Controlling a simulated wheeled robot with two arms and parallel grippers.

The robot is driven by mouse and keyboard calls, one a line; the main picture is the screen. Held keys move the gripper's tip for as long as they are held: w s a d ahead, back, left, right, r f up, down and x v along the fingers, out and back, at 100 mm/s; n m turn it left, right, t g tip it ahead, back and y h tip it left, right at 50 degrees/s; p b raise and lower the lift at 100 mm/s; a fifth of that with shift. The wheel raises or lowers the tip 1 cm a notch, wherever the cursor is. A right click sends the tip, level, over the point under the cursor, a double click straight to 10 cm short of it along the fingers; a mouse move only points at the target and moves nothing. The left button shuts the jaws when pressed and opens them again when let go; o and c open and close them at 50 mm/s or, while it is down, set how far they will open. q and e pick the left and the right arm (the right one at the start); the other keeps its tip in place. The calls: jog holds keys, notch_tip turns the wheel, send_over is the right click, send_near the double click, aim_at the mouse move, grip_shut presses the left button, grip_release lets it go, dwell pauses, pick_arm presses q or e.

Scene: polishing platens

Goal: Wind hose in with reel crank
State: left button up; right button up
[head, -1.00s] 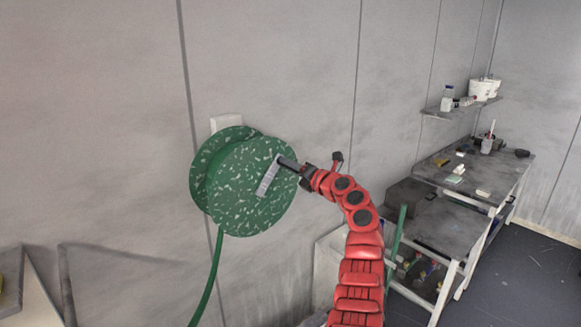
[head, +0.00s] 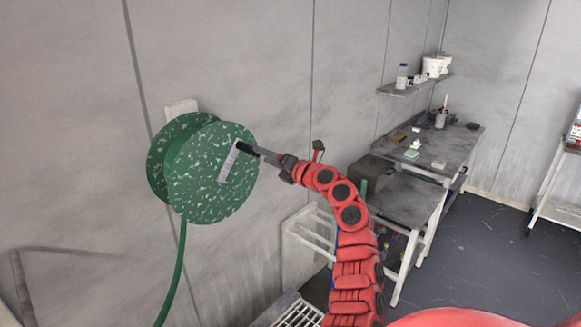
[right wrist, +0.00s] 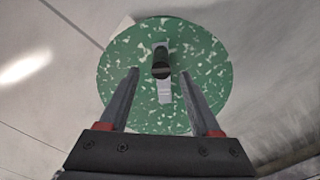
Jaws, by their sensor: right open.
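A green speckled hose reel (head: 200,190) is mounted on the wall at left in the head view. A grey crank arm (head: 228,166) lies across its front face, with a black handle (head: 244,147) sticking out at its upper end. Green hose (head: 176,270) hangs down from the reel. My right gripper (head: 262,153) is in front of the handle. In the right wrist view the right gripper (right wrist: 161,78) is open, its fingers on either side of the black handle (right wrist: 161,62) and apart from it. My left gripper is not in view.
A grey workbench (head: 455,145) with small items stands to the right, below a wall shelf (head: 415,86) with bottles and white tubs. A white-framed stand (head: 305,235) is below my right arm. A white rack (head: 560,185) is at far right. The dark floor (head: 490,240) between them is clear.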

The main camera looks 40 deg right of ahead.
jog(key=s+b, duration=0.1)
jog(key=s, duration=0.8)
jog(key=shift+s+d, duration=0.3)
jog(key=shift+s, duration=0.1)
jog(key=shift+f, duration=0.1)
